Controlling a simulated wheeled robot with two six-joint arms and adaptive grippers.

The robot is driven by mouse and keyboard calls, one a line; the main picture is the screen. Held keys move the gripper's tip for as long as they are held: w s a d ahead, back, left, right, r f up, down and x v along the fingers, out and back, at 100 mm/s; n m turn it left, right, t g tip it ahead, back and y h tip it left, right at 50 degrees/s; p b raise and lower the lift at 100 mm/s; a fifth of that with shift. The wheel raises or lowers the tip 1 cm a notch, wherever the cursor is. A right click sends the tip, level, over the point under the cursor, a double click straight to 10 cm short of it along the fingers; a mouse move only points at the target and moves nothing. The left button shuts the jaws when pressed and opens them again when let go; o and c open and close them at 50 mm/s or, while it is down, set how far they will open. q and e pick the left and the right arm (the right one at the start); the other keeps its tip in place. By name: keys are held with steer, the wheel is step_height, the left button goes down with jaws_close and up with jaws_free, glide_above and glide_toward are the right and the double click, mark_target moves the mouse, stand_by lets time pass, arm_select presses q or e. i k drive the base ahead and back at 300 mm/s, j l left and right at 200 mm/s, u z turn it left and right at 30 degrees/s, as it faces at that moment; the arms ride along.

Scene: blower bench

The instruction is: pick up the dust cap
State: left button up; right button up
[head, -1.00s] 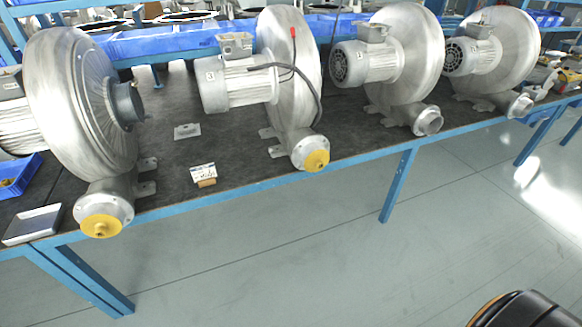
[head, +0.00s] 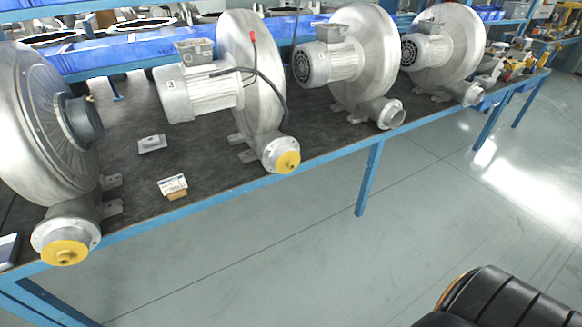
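Two yellow dust caps show in the head view, and I cannot tell which one the task means. One yellow cap (head: 65,253) sits on the outlet flange of the nearest blower (head: 45,130) at the left. The other yellow cap (head: 288,162) sits on the outlet of the second blower (head: 252,75), a little left of centre. Both outlets face me at the bench's front edge. The two blowers farther right (head: 362,70) (head: 452,50) have open outlets without yellow caps. Neither of my grippers is in view.
The dark bench top (head: 215,165) has a blue frame and legs (head: 370,178). A small card on a wooden block (head: 173,187) and a grey metal plate (head: 152,144) lie between the first two blowers. A black padded seat-like object (head: 495,305) stands at lower right. The floor in front is open.

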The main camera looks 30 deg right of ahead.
mark_target(286, 162)
steer(key=i+j+z, duration=0.1)
steer(key=z, duration=0.3)
steer(key=j+z, duration=0.1)
steer(key=z, duration=0.25)
steer(key=i+j+z, duration=0.1)
steer(key=j, duration=0.35)
steer(key=i+j+z, duration=0.15)
steer(key=j, duration=0.3)
steer(key=i+j+z, duration=0.1)
steer(key=j, duration=0.4)
steer(key=i+j+z, duration=0.1)
steer(key=j, duration=0.4)
steer(key=i+j+z, duration=0.15)
steer(key=j, duration=0.35)
